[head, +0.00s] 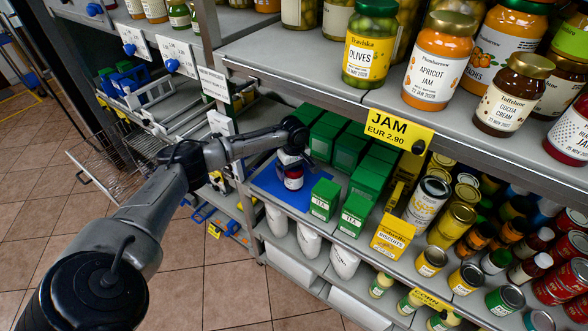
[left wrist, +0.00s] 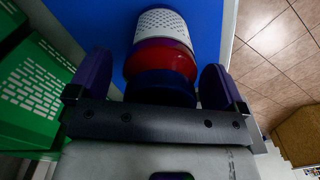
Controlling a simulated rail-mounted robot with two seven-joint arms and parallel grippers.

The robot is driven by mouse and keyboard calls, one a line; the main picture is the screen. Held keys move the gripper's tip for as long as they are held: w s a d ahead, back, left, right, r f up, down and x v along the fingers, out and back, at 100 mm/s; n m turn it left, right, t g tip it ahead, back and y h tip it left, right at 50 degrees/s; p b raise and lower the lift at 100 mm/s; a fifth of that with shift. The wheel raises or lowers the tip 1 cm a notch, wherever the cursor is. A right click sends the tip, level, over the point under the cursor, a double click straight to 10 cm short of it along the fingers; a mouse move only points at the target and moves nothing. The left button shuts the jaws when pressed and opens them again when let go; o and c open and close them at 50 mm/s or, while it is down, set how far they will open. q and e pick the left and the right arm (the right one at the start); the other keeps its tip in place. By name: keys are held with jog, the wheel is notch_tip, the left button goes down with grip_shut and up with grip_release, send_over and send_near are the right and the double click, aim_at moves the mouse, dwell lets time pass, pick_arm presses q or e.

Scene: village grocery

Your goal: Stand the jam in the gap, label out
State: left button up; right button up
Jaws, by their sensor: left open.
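The jam jar (head: 292,178), with red contents, a white label and a dark lid, stands on a blue mat (head: 272,187) on the lower shelf. In the left wrist view the jar (left wrist: 162,58) shows its dark blue lid toward me and a dotted white label side. My left gripper (head: 291,157) is over the jar from above. Its purple fingers (left wrist: 155,82) are open, one on each side of the lid, with space between. On the upper shelf, bare board shows between the olives jar (head: 370,50) and the apricot jam (head: 437,62), behind the yellow JAM tag (head: 399,129).
Green tea boxes (head: 325,198) stand close right of the mat; they also show in the left wrist view (left wrist: 35,85). A yellow biscuits box (head: 391,237) and cans stand further right. The upper shelf's edge overhangs the lower shelf. A cocoa cream jar (head: 512,95) stands right of the apricot jam.

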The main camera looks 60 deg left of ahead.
pick_arm(q)
notch_tip(320, 180, up, 12)
jog(key=p, duration=0.2)
jog(key=shift+r+p, duration=0.15)
jog(key=shift+p, duration=0.2)
dwell(0.4)
